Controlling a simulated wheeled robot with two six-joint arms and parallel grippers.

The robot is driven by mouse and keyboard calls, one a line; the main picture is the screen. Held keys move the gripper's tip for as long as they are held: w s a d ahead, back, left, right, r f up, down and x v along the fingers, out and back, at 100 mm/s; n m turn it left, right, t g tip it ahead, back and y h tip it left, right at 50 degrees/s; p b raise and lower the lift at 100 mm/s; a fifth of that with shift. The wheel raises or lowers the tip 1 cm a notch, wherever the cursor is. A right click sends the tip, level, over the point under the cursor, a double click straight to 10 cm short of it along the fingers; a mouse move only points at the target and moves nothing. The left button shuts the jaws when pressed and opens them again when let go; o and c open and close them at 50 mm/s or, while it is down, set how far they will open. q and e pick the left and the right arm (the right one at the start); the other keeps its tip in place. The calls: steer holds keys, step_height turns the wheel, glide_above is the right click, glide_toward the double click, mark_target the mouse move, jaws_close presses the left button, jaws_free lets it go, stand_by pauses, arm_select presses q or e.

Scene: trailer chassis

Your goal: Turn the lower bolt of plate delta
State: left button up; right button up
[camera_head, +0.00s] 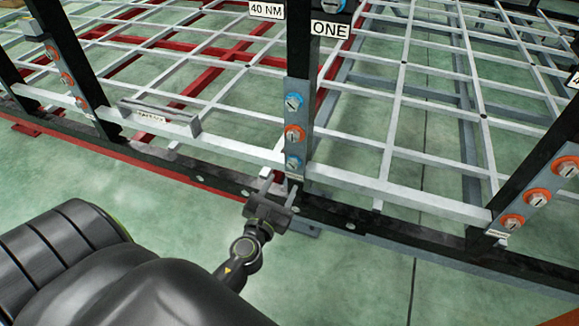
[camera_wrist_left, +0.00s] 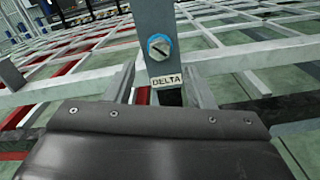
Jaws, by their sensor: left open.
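Plate delta (camera_head: 293,148) is a grey upright plate on a black post, carrying a column of three bolts. Its lower bolt (camera_head: 293,163) has a blue ring and a slotted silver head; it also shows in the left wrist view (camera_wrist_left: 159,47). The DELTA label (camera_wrist_left: 166,81) sits just below it. My left gripper (camera_head: 279,184) is open, just below and in front of the lower bolt. In the wrist view its fingers stand on either side of the label, below the bolt, with nothing between them. My right gripper is not in view.
Above the lower bolt are an orange-ringed bolt (camera_head: 294,133) and a blue-ringed bolt (camera_head: 294,103). Other bolt plates stand at left (camera_head: 66,77) and right (camera_head: 530,200). A white lattice frame (camera_head: 385,150) spreads behind. A black rail (camera_head: 400,236) runs along the front.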

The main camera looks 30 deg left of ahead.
mark_target(292, 166)
arm_select(q)
steer(key=x, duration=0.6)
steer(key=shift+w+a, duration=0.15)
steer(key=shift+w, duration=0.15)
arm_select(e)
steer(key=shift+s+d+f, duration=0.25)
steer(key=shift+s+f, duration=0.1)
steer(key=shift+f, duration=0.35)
arm_select(q)
steer(key=shift+c, duration=0.4)
steer(key=c, duration=0.9)
steer(key=shift+n, duration=0.3)
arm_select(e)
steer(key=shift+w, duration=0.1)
